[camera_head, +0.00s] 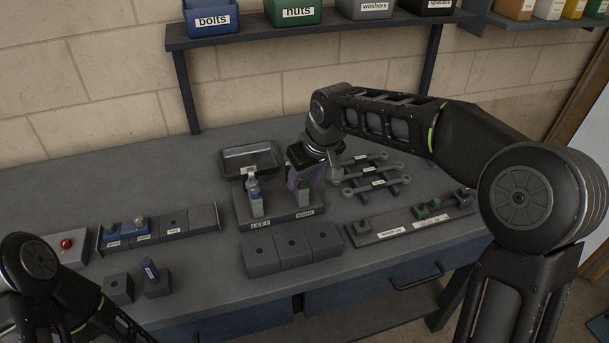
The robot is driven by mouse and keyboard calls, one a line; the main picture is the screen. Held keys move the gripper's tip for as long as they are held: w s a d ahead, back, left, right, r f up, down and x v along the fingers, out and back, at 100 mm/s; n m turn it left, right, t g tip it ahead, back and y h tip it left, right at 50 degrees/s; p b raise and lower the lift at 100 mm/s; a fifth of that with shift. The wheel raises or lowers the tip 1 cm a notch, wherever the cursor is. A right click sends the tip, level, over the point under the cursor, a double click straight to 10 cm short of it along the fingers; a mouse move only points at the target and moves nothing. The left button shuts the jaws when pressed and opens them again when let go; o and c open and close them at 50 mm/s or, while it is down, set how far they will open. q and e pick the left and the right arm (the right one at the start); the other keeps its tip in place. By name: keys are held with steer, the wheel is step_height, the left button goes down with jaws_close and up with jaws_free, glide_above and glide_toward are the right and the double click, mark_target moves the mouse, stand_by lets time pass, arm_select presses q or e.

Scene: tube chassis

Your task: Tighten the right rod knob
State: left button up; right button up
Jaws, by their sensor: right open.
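The tube chassis base (282,216) stands mid-bench with labels LEFT and RIGHT on its front edge. A pale post (256,203) with a bluish upper part stands upright on the LEFT side. On the RIGHT side a similar post (303,200) stands upright, with some green near its top. My right gripper (304,178) is open and points down at the top of this right post. The gripper covers the right rod knob, and I cannot tell whether the fingers touch it. Only my left arm shows at the lower left; its gripper is out of view.
A dark tray (250,158) lies behind the chassis. Several wrenches (375,183) lie on a rack to the right. A labelled strip with green parts (421,213) is at right. Grey blocks (293,248) stand in front. A red button box (67,245) is at left.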

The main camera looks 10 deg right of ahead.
jaws_close()
stand_by(0.5)
